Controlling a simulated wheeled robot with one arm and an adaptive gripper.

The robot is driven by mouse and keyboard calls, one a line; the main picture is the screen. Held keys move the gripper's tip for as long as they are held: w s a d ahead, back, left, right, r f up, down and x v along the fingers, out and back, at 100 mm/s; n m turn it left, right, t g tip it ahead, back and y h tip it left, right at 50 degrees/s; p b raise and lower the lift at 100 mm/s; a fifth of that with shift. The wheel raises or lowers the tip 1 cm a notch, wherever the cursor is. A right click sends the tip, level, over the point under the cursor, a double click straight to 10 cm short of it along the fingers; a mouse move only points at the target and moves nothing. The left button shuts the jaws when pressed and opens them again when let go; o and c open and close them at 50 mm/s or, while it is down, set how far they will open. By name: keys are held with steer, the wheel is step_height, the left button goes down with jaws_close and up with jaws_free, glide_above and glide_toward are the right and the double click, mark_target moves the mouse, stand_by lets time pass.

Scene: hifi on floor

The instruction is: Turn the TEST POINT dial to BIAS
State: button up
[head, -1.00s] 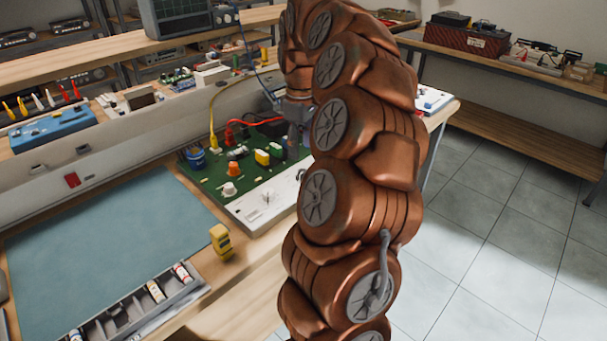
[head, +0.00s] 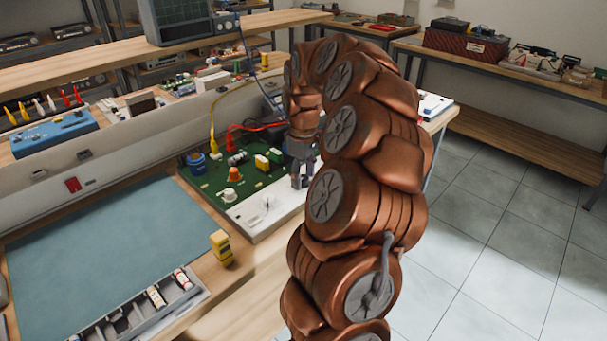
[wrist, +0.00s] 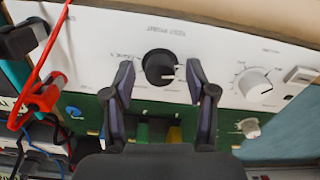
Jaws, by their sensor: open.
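The TEST POINT dial (wrist: 158,64) is a black round knob on the white panel (wrist: 205,35), seen upside down in the wrist view. A light mark shows on its lower right part. The small labels around it are too blurred to read surely. My gripper (wrist: 160,72) is open, with one dark finger on each side of the dial in the picture; I cannot tell whether they touch it. In the head view my gripper (head: 301,180) points down at the white panel (head: 247,215), and the dial cannot be made out there.
A second, pale knob (wrist: 254,83) sits on the panel to the right in the wrist view. A red lead (wrist: 42,97) and black plugs are at the left. The green board (head: 215,185) carries several parts. A yellow block (head: 221,247) stands near the table edge.

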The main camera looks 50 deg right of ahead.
steer(key=shift+c, duration=0.2)
jaws_close()
stand_by(0.4)
steer(key=m+b, duration=0.2)
steer(key=shift+f+m+b, duration=0.15)
steer(key=shift+m+b, duration=0.15)
steer(key=shift+m, duration=0.1)
steer(key=m+b, duration=0.3)
steer(key=m, duration=0.1)
steer(key=shift+m, duration=0.4)
